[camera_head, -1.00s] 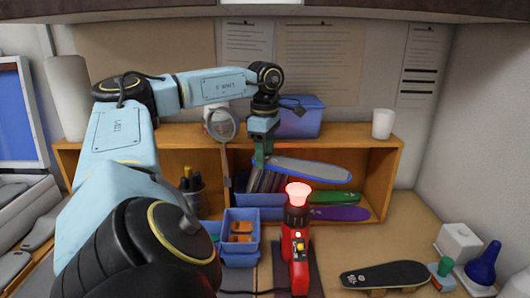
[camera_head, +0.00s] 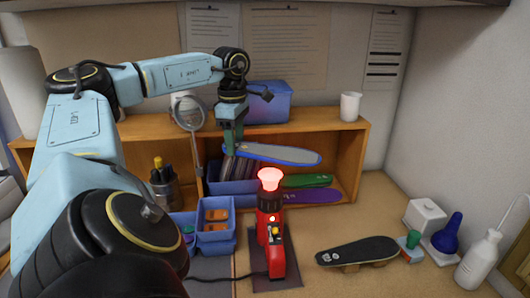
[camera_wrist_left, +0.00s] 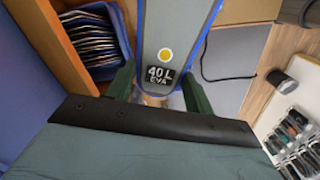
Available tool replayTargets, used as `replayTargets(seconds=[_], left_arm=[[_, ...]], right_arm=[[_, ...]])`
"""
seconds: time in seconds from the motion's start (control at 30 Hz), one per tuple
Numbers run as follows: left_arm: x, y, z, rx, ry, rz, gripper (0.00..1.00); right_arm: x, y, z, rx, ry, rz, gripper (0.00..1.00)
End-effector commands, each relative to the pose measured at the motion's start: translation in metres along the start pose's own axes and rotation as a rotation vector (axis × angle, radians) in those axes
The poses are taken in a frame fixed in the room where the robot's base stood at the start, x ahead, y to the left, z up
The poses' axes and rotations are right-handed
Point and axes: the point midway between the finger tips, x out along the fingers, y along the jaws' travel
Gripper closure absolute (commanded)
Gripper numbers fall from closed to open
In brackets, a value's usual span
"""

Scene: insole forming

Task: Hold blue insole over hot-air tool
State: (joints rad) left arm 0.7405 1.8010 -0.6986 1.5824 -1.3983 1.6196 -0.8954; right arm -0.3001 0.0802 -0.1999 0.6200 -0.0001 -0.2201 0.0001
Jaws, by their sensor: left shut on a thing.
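The blue insole (camera_head: 285,154), grey on top with a blue rim, is held roughly level above the hot-air tool. My left gripper (camera_head: 233,138) is shut on its left end. In the left wrist view the insole (camera_wrist_left: 176,25) shows a yellow dot and a "40 L EVA" label between the green fingers (camera_wrist_left: 158,92). The red hot-air tool (camera_head: 269,228) stands upright on a dark mat, its nozzle (camera_head: 269,179) glowing red-pink beneath the insole, with a gap between them. The tool is hidden in the wrist view. My right gripper is not in view.
Behind is a wooden shelf (camera_head: 345,170) with green (camera_head: 305,181) and purple (camera_head: 311,196) insoles. Blue bins (camera_head: 215,237) stand left of the tool. A dark insole on a stand (camera_head: 357,252) and several bottles are at right. A round mirror (camera_head: 188,113) stands near my left arm.

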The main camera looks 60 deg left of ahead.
Motion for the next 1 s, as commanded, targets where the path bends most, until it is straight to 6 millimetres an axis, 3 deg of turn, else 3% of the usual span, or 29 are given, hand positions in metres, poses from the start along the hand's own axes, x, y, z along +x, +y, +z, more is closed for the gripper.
replayTargets(seconds=[0.23,0.5,0.63,1.0], left_arm=[[-0.007,-0.003,0.001,0.001,0.000,0.001,0.70],[-0.066,-0.031,0.012,0.002,0.002,0.002,0.70],[-0.086,-0.043,0.017,0.001,0.001,0.001,0.70],[-0.089,-0.047,0.019,0.002,0.000,0.000,0.70]], right_arm=[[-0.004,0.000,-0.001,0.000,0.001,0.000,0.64],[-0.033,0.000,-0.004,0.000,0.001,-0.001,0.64],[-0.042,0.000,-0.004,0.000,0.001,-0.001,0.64],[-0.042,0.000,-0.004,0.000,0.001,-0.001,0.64]])
